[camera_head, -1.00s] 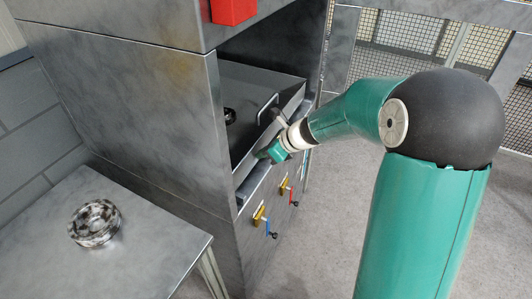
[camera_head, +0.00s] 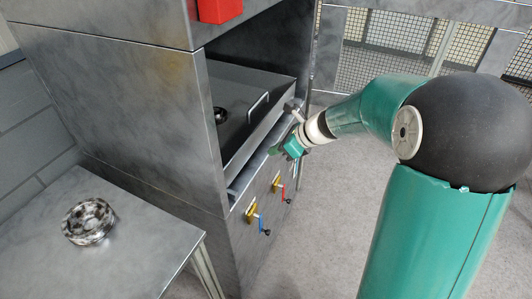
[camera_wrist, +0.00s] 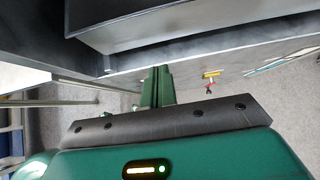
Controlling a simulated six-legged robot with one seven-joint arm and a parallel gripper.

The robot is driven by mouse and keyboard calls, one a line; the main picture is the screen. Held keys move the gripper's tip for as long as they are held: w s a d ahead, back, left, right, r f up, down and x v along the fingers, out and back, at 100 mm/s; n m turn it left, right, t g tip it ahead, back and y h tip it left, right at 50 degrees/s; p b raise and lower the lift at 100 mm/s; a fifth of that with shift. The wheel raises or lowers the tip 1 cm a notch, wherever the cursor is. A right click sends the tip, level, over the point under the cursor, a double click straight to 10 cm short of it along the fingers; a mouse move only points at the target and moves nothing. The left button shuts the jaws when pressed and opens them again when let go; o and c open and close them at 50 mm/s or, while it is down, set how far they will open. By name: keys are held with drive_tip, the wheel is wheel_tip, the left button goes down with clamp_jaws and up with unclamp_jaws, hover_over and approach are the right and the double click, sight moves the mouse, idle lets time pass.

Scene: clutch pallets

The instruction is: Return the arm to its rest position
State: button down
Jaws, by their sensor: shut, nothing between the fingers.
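My green arm bends over from the right of the head view, and my gripper (camera_head: 282,150) is in front of the grey cabinet opening, near the tray's front edge. In the wrist view my gripper (camera_wrist: 158,85) points at the cabinet front. Its two green fingers are together with nothing between them. It looks apart from the tray handle (camera_head: 258,103).
A metal cabinet (camera_head: 130,110) holds a grey tray (camera_head: 265,80) in its opening. Coloured valves (camera_head: 252,212) stick out below. A low metal table (camera_head: 130,250) at the left bears a mottled ring (camera_head: 88,222). Grey floor (camera_head: 330,220) is clear at the right.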

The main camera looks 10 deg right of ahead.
drive_tip(key=s+d+r+n+h, duration=0.1)
drive_tip(key=s+r+n+h, duration=0.2)
drive_tip(key=s+n, duration=0.9)
drive_tip(key=s+d+r+n+h, duration=0.2)
drive_tip(key=s+r+n+h, duration=0.2)
drive_tip(key=s+r+n, duration=0.4)
drive_tip(key=s+n, duration=0.4)
drive_tip(key=s, duration=0.2)
drive_tip(key=shift+s+d+r+n+t, duration=0.2)
drive_tip(key=shift+s+r+n+t, duration=0.1)
drive_tip(key=shift+s+n, duration=0.1)
drive_tip(key=shift+d, duration=0.3)
